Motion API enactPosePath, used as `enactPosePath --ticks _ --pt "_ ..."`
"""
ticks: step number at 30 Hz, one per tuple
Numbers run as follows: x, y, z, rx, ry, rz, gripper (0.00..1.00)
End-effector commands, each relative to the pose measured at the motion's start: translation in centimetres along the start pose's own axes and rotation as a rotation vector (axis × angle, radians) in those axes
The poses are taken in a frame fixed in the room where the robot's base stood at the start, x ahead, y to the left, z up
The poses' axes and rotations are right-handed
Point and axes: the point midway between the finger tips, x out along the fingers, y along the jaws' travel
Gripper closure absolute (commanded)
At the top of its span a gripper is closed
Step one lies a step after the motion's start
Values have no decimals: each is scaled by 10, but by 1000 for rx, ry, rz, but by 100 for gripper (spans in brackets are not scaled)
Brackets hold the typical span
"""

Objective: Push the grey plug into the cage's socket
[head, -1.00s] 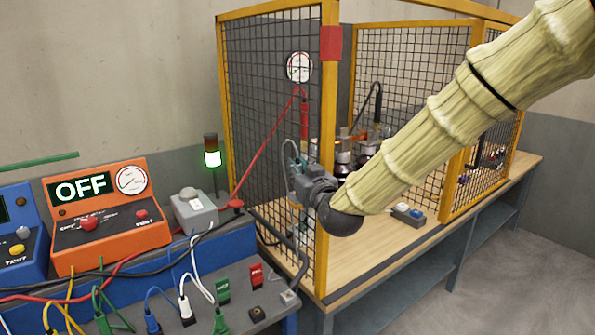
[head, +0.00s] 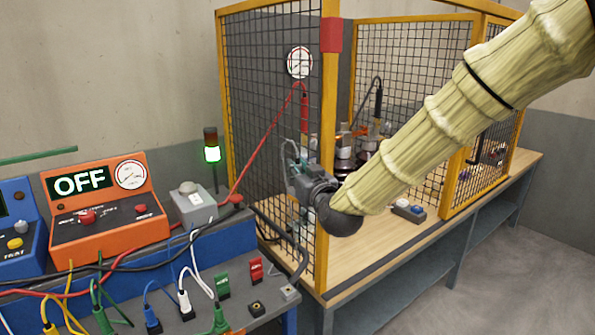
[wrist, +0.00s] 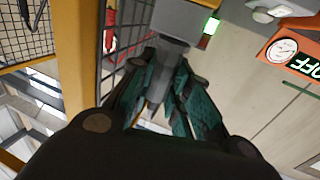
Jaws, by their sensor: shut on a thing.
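The grey plug (wrist: 178,22) appears as a pale grey block at the top of the wrist view. A narrower grey part runs down from it between the teal finger pads. My gripper (wrist: 166,75) is shut on it. In the head view my gripper (head: 293,160) is beside the cage's yellow front post (head: 328,110), in front of the left mesh panel. The plug is too small and covered there to make out. I cannot pick out the cage's socket for certain, nor tell whether the plug touches it.
The yellow cage (head: 455,190) stands on a wooden bench (head: 375,262). At left are an orange box reading OFF (head: 108,215), a grey button box (head: 194,207) and a beacon lit green (head: 212,154). Cables and several coloured plugs crowd the lower bench (head: 215,325).

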Motion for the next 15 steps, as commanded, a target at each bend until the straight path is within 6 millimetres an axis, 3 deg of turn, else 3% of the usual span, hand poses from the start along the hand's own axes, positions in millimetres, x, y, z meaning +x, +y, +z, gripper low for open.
enactPosePath --ticks 1,5,15 --pt "0 0 1 0 0 0 80" --pt "0 0 0 0 0 0 56" --pt "-1 0 0 0 0 0 56"
